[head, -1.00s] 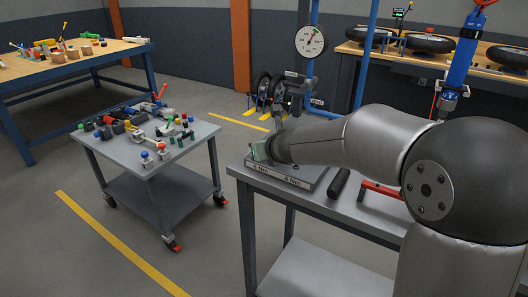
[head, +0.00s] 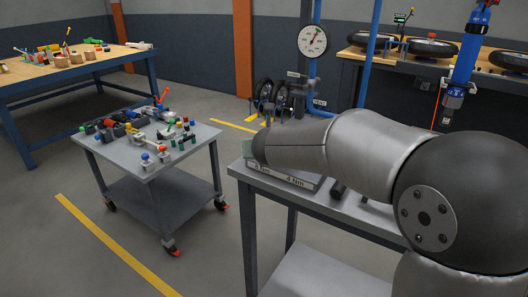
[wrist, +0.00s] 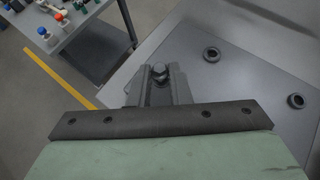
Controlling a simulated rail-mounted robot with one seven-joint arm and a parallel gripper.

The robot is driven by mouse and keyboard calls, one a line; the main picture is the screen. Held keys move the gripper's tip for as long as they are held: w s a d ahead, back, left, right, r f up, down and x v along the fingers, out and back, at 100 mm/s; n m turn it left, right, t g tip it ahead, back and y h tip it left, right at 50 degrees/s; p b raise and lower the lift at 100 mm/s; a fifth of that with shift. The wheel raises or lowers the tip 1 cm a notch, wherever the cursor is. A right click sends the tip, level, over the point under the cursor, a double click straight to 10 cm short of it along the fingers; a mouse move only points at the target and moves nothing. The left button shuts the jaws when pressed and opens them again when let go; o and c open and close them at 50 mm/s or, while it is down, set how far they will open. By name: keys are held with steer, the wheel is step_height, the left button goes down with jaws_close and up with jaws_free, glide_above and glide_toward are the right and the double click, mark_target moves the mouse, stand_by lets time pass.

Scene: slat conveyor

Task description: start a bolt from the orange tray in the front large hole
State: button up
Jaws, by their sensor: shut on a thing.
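The bolt is near the edge of a grey plate (wrist: 245,85). The fingers hide what is below the bolt, so I cannot tell whether it is in a hole. Two raised, dark-rimmed holes show on the plate, one ahead and to the right (wrist: 211,54), one farther right (wrist: 296,101). In the head view my arm covers most of the plate (head: 292,178), and the bolt is hidden. I cannot make out an orange tray.
The plate, labelled in Nm, lies on a grey table (head: 350,215). A grey cart (head: 160,160) with several coloured parts stands to the left, across a floor gap. A pressure gauge (head: 312,40) and blue posts stand behind the table.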

steer(key=shift+a+f+m+h, duration=0.15)
steer(key=shift+m+h, duration=0.45)
steer(key=o, duration=0.9)
